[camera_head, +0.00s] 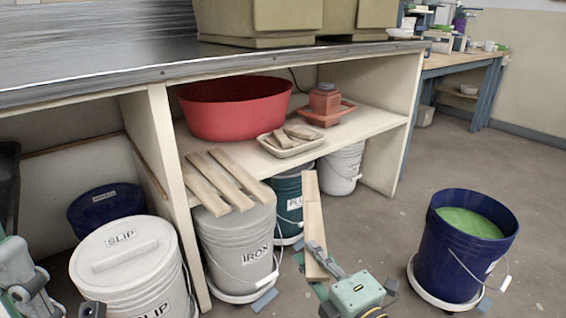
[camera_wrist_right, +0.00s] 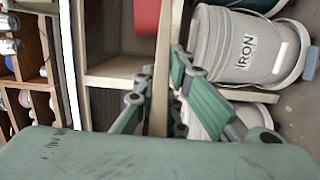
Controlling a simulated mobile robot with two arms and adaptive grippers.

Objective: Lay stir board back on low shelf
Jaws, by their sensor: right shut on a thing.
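The stir board (camera_head: 314,215) is a long pale wooden slat, upright and slightly tilted in the head view. My right gripper (camera_head: 322,262) is shut on its lower part, in front of the low shelf (camera_head: 365,122). In the right wrist view the board (camera_wrist_right: 162,62) runs up between the fingers of my right gripper (camera_wrist_right: 163,85). Several similar boards (camera_head: 226,178) lie side by side at the shelf's left front, sticking out over its edge. My left gripper (camera_head: 28,288) shows only in part at the lower left; its jaws are unclear.
A red basin (camera_head: 235,108), a tray of wooden pieces (camera_head: 287,146) and a red container (camera_head: 324,100) stand on the shelf. The IRON bucket (camera_head: 238,245), a teal bucket (camera_head: 287,205) and a white bucket (camera_head: 342,168) stand below. A blue bucket of green glaze (camera_head: 448,265) is at right.

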